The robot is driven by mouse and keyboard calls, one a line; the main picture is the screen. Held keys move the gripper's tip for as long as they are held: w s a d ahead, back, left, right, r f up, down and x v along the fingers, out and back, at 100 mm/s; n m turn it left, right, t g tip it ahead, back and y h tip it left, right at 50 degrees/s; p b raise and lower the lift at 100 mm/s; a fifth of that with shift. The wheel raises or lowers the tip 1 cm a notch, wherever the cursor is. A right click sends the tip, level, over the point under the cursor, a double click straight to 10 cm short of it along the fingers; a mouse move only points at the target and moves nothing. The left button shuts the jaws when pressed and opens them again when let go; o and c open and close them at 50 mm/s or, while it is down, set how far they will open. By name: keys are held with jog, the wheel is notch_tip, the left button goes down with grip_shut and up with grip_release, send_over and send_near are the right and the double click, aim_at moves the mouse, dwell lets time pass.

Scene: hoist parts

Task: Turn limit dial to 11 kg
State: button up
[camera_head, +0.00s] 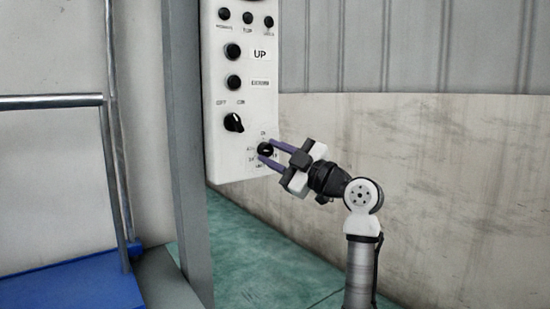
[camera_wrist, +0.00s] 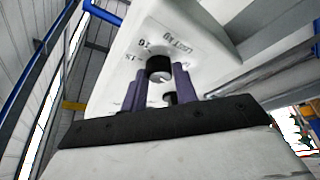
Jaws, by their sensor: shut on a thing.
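The limit dial (camera_head: 265,149) is a small black knob low on the white control panel (camera_head: 238,60). In the wrist view the dial (camera_wrist: 158,68) shows a light mark on its face, with printed numbers and lettering around it. My gripper (camera_head: 265,151) reaches in from the right, its two purple fingers on either side of the dial and shut on it. In the wrist view the fingers (camera_wrist: 160,88) stand beside the knob. The printed scale is partly hidden by the fingers, and I cannot tell which value the mark points to.
Above the dial are a larger black selector knob (camera_head: 233,122), a button beside the UP label (camera_head: 232,51), another below it (camera_head: 233,82), and several small ones on top. A grey post (camera_head: 187,150) and a blue platform with rails (camera_head: 70,287) stand at left. A wall (camera_head: 420,180) lies behind.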

jog(key=shift+n, duration=0.3)
jog(key=o, duration=1)
jog(key=shift+c, duration=0.2)
jog(key=shift+d, duration=0.1)
jog(key=v, duration=1.3)
jog(key=shift+s+d, duration=0.2)
jog(key=shift+d, duration=0.1)
